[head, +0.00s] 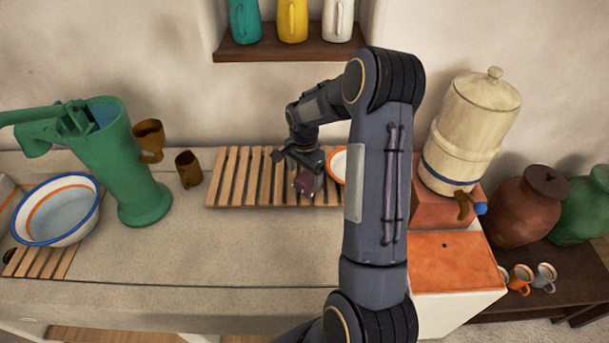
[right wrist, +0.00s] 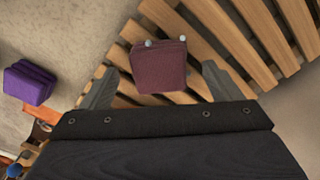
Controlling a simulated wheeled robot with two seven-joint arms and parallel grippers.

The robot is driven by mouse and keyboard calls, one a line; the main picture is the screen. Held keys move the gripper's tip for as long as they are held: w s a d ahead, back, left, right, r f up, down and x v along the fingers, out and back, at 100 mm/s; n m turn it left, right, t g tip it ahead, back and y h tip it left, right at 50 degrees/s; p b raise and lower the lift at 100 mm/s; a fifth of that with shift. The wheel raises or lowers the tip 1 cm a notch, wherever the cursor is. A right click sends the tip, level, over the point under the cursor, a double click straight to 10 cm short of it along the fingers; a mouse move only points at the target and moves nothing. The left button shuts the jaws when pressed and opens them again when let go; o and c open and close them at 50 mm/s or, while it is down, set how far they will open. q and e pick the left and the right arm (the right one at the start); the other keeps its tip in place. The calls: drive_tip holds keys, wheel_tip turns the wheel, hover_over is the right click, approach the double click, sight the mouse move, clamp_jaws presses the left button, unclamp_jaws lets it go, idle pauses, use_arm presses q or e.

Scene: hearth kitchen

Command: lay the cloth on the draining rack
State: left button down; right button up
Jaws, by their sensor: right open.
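The draining rack (head: 226,180) is a wooden slatted board on the counter against the wall. A folded maroon cloth (head: 305,184) shows at the rack, just below my right gripper (head: 302,172) in the head view. In the right wrist view the cloth (right wrist: 160,70) appears as a thick square pad over the slats (right wrist: 235,40), between my spread fingers. The fingers stand apart from its sides, so the right gripper is open. Small pale round tips show at the cloth's far edge. My left gripper is out of view.
An orange-rimmed white dish (head: 338,164) is partly hidden behind my right arm. A purple folded thing (right wrist: 28,83) shows in the wrist view. The front counter (head: 200,250) is clear.

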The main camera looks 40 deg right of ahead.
wheel_tip(320, 180, up, 8)
drive_tip(key=f+p, duration=0.1)
drive_tip(key=p, duration=0.2)
wheel_tip(320, 180, up, 10)
drive_tip(key=f+n+t+y, duration=0.1)
drive_tip(key=n+t, duration=0.1)
drive_tip(key=n, duration=0.1)
hover_over(304, 180)
drive_tip(key=s+a, duration=0.4)
drive_tip(key=a, duration=0.1)
use_arm(q)
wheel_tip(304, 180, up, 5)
drive_tip(key=shift+p, duration=0.4)
use_arm(e)
drive_tip(key=s+a+r+n+t+y, duration=0.1)
drive_tip(key=s+a+r+n, duration=0.2)
drive_tip(key=s+a+n, duration=0.3)
drive_tip(key=s+a+r+n+t+y, duration=0.2)
drive_tip(key=s+a+r+n, duration=0.2)
drive_tip(key=s+a, duration=0.6)
drive_tip(key=s+n, duration=0.2)
drive_tip(key=shift+s+a+t, duration=0.15)
drive_tip(key=shift+s+t, duration=0.15)
drive_tip(key=shift+s, duration=0.05)
use_arm(q)
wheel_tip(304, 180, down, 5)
drive_tip(key=b, duration=0.5)
use_arm(e)
wheel_tip(304, 180, down, 5)
drive_tip(key=shift+r, duration=0.1)
